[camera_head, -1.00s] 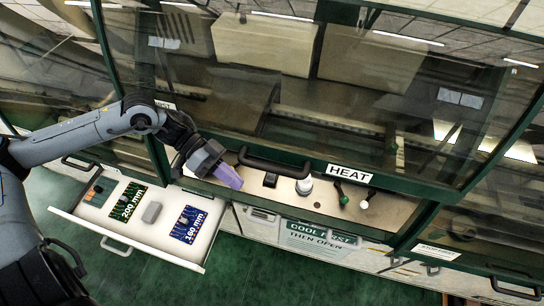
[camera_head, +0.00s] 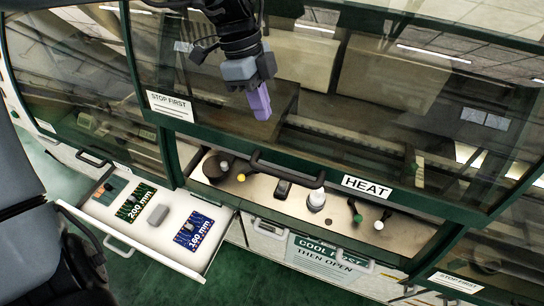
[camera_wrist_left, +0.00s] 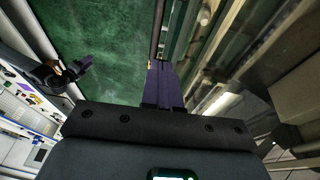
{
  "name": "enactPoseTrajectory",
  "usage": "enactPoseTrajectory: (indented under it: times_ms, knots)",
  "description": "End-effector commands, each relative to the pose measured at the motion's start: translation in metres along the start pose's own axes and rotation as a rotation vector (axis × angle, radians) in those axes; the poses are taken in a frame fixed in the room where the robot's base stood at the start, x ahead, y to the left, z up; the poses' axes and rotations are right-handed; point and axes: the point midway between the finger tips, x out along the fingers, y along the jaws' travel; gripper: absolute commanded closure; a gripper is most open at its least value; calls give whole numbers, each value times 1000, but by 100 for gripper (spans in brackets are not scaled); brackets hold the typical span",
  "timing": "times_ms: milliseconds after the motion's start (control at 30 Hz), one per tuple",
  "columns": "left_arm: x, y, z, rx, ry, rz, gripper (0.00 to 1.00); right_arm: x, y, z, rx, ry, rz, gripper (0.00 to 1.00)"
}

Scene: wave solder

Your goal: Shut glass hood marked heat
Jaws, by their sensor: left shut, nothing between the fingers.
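The glass hood marked HEAT (camera_head: 366,186) is the wide middle pane with a dark green frame. Its dark bar handle (camera_head: 287,170) is on the lower rail, left of the label. A metal panel with knobs shows below that rail; I cannot tell the hood's exact opening angle. My left gripper (camera_head: 260,101) is in front of the glass, above and left of the handle, apart from it. Its purple fingers are shut and empty, and also show in the left wrist view (camera_wrist_left: 163,82). A dark part with a purple tip (camera_wrist_left: 75,68), likely my right gripper, shows small there.
The knob panel (camera_head: 335,223) carries several knobs and a white-capped part. An open white drawer (camera_head: 180,262) with several boards sticks out at lower left. The green floor (camera_head: 265,285) in front is clear.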

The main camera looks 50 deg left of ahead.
Motion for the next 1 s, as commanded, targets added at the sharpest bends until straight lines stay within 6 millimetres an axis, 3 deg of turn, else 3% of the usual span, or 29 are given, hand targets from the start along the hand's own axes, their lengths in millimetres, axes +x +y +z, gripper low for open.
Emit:
enactPoseTrajectory:
  times_ms: [167,600,1000]
  knots:
    - [18,1,0,2,5,1,100,-3,-1,-1,4,1,-3,57]
    - [96,1,0,0,4,4,100,-20,-1,-7,9,1,-7,57]
    - [131,5,10,1,6,-1,100,-31,1,-10,3,0,-2,57]
